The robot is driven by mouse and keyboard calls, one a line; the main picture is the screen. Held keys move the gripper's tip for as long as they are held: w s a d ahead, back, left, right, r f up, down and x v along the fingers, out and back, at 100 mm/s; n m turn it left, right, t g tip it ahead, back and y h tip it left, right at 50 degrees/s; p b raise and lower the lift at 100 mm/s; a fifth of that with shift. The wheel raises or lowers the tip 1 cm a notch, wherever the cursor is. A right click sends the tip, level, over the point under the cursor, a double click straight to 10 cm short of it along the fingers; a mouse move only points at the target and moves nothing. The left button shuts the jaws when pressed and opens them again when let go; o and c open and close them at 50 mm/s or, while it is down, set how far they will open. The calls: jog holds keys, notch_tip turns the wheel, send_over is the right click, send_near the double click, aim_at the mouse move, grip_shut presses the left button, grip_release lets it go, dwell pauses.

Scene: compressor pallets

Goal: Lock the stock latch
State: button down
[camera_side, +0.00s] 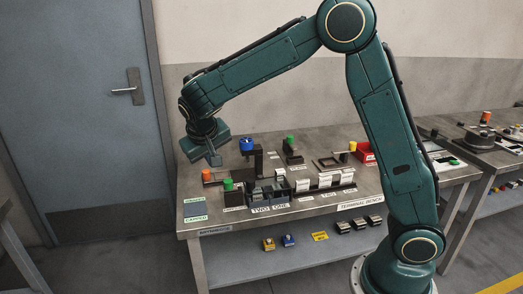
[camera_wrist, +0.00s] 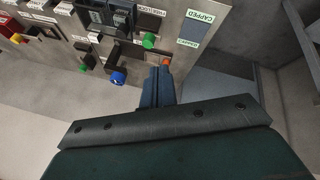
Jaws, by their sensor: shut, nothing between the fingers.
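My gripper (camera_side: 214,160) is shut and empty at the left end of the bench, pointing down. In the wrist view its closed fingers (camera_wrist: 160,72) reach up the middle of the picture. An orange knob (camera_side: 207,175) on a low dark bar lies just below and left of the fingers; in the wrist view the orange knob (camera_wrist: 165,62) shows right at the fingertips, partly hidden. Whether they touch I cannot tell. No readable label marks the stock latch, so I cannot tell for certain which part it is or how it is set.
A blue knob (camera_side: 247,144) stands on a dark post right of my gripper. A CAPPED card (camera_side: 195,210) lies at the left corner.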

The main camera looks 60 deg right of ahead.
jog(key=w+f+h, duration=0.1)
jog(key=w+f, duration=0.4)
jog(key=f, duration=0.2)
jog(key=shift+a+h, duration=0.4)
jog(key=shift+a, duration=0.05)
jog(key=shift+f, duration=0.15)
send_near(223, 189)
notch_tip(223, 189, down, 4)
jog(key=w, duration=0.3)
jog(key=shift+s+d, duration=0.35)
jog(key=shift+d, duration=0.35)
jog(key=shift+s+d, duration=0.4)
jog(key=shift+d, duration=0.35)
jog(key=shift+r, duration=0.2)
